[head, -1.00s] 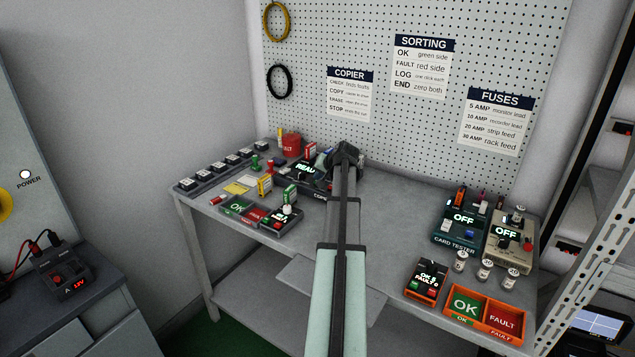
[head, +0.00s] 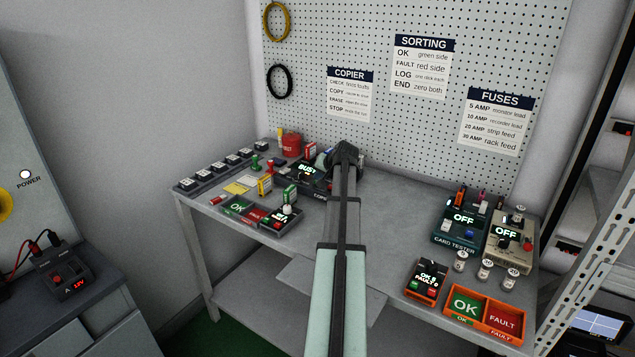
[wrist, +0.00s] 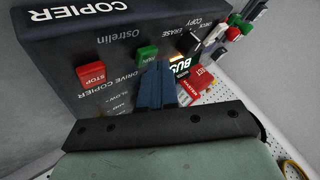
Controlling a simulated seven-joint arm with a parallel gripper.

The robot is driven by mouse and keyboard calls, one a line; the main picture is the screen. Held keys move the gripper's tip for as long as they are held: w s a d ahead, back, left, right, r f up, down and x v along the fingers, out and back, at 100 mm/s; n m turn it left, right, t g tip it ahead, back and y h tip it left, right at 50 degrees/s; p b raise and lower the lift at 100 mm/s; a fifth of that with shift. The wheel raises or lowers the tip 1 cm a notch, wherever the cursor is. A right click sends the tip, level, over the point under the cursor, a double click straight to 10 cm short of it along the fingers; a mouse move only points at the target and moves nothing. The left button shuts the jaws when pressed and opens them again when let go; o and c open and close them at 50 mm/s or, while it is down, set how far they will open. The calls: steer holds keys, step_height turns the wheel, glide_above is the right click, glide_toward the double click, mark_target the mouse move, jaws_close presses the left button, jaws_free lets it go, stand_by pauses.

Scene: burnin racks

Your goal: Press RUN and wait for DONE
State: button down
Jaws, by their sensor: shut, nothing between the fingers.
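The copier (wrist: 75,50) is a dark box on the bench. It also shows in the head view (head: 318,188), partly behind my arm. In the wrist view its green RUN button (wrist: 147,53) is at the tips of my gripper (wrist: 157,66). My gripper is shut and empty, its blue fingers together. I cannot tell whether the tips touch the button. The copier's display (wrist: 181,65) is lit and reads BUSY, partly cut off by the fingers. A red STOP button (wrist: 90,76) and a black CHECK/COPY/ERASE selector knob (wrist: 189,43) are on the same face.
A red card (wrist: 198,88) sits beside the display. Green-and-red sorting trays (head: 238,208) stand left of my arm. A red tub (head: 291,145) is behind the copier. The card tester (head: 458,232) and an orange sorting tray (head: 483,318) are at right.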

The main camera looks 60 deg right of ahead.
steer(key=shift+r, duration=0.6)
steer(key=shift+r, duration=2.5)
